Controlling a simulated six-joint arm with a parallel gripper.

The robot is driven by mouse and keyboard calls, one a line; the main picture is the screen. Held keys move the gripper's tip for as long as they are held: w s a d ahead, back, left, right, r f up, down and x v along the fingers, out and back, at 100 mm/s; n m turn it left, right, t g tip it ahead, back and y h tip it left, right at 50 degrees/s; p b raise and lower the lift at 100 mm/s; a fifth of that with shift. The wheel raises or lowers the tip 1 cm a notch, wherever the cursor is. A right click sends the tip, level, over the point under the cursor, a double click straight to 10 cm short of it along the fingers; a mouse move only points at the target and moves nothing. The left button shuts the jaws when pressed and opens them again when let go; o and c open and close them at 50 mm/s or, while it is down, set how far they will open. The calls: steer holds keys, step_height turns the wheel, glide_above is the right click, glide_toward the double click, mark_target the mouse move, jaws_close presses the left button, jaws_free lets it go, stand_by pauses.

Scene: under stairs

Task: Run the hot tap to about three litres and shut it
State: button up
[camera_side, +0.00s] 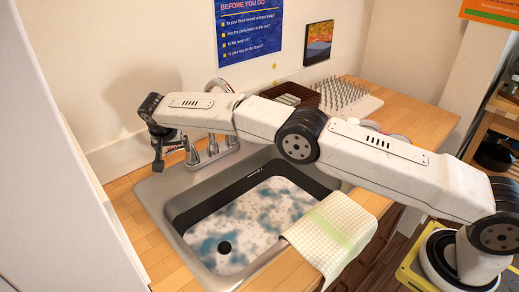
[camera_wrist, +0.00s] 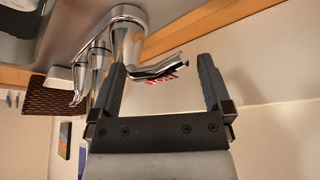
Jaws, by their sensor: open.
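The chrome tap set (camera_side: 212,150) stands on the back rim of the steel sink (camera_side: 160,200), its arched spout (camera_side: 219,84) partly behind my arm. In the wrist view, the near lever (camera_wrist: 160,68) has a red mark and sticks out between my finger ends. My gripper (camera_side: 157,164) is open and points down just left of the taps; its two spread fingers (camera_wrist: 162,66) also show in the wrist view. I cannot tell whether a finger touches the lever. The basin holds a mottled white and blue surface (camera_side: 260,220); water flow cannot be made out.
A checked cloth (camera_side: 332,235) hangs over the sink's front right edge. A spiked drying rack (camera_side: 343,95) and a dark brown slatted item (camera_side: 290,92) stand behind my arm. A wall (camera_side: 110,120) rises close behind the taps. Wooden counter (camera_side: 425,118) is partly clear at right.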

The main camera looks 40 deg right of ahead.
steer(key=shift+t, duration=0.3)
steer(key=shift+w+r, duration=0.15)
steer(key=shift+r, duration=1.35)
steer(key=shift+w+r, duration=0.15)
steer(key=shift+r, duration=1.35)
steer(key=shift+r, duration=0.1)
steer(key=shift+r+n, duration=0.3)
steer(key=shift+r, duration=0.15)
steer(key=s+d+r+n+t+y, duration=0.1)
steer(key=s+d+r+n, duration=0.4)
steer(key=s+r, duration=0.2)
steer(key=s+d+r+n+t+y, duration=0.1)
steer(key=s+d+r+n+t, duration=0.1)
steer(key=s+d+r+n, duration=0.35)
steer(key=s+d+f+m+g, duration=0.1)
steer(key=s+d+f, duration=0.2)
steer(key=s+f, duration=0.3)
steer(key=s+d+f+m+g, duration=0.2)
steer(key=s+f, duration=0.3)
steer(key=s, duration=0.7)
steer(key=s+d+f+m+g, duration=0.1)
steer(key=s+d+f, duration=0.2)
steer(key=s+f, duration=0.3)
steer(key=s, duration=0.3)
steer(key=shift+d+f+g+y, duration=0.3)
steer(key=shift+d+g+y, duration=0.1)
